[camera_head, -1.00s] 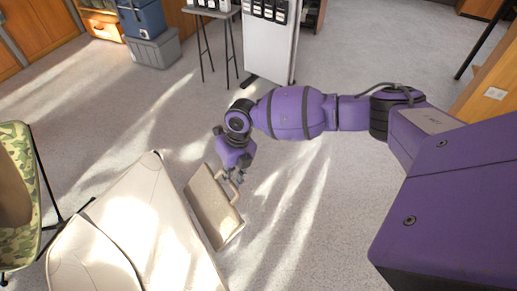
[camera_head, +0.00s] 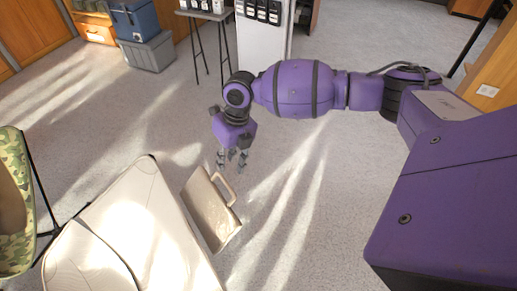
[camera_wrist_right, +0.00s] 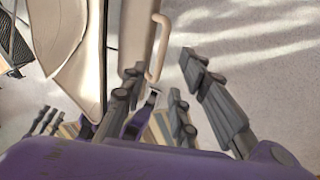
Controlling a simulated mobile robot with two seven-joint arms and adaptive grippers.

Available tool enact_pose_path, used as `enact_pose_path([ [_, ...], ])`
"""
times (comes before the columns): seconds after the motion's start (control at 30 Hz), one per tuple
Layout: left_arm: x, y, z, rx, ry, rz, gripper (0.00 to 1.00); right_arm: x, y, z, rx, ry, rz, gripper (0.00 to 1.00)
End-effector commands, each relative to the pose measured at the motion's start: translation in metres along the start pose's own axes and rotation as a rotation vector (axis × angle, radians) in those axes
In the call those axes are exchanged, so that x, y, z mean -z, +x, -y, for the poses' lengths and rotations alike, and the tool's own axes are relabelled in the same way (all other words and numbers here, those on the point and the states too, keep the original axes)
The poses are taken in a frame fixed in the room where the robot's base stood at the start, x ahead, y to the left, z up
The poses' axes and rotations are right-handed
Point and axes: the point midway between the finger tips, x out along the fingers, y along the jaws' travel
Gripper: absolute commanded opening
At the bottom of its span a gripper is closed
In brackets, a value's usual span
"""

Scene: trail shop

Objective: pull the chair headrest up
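The cream chair (camera_head: 150,225) fills the lower left of the head view. A flat beige panel (camera_head: 207,212), which looks like its headrest, is tilted beside the chair's right edge. A loop handle (camera_head: 224,188) stands on the panel's upper right edge; it also shows in the right wrist view (camera_wrist_right: 158,50). My right gripper (camera_head: 232,160) is open and empty, its fingers pointing down just above the handle in the head view. In the right wrist view its fingers (camera_wrist_right: 168,88) are spread, with the handle beyond them. I see no clear contact.
A camouflage chair (camera_head: 14,215) stands at the left edge. A grey bin (camera_head: 148,54), a blue cooler (camera_head: 138,18) and a small table (camera_head: 205,15) stand at the back. A white display stand (camera_head: 263,40) is behind my right arm. The floor to the right is clear.

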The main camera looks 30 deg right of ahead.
Motion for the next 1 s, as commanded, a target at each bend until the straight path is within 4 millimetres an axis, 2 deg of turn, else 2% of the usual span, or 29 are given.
enact_pose_path([
  [0.03, 0.000, 0.000, 0.000, 0.000, 0.000, 0.001, 0.33, -0.002, -0.012, -0.001, 0.000, -0.004, 0.007, 0.27],
  [0.1, -0.001, 0.000, 0.000, 0.000, 0.000, 0.001, 0.33, -0.002, -0.023, -0.001, 0.000, -0.003, 0.006, 0.27],
  [0.3, -0.001, 0.000, 0.000, 0.000, 0.001, 0.001, 0.33, -0.001, -0.041, -0.001, 0.000, -0.003, 0.003, 0.27],
  [1.0, 0.002, 0.001, 0.000, 0.000, 0.001, -0.005, 0.33, 0.000, -0.041, -0.001, 0.000, -0.001, 0.000, 0.27],
])
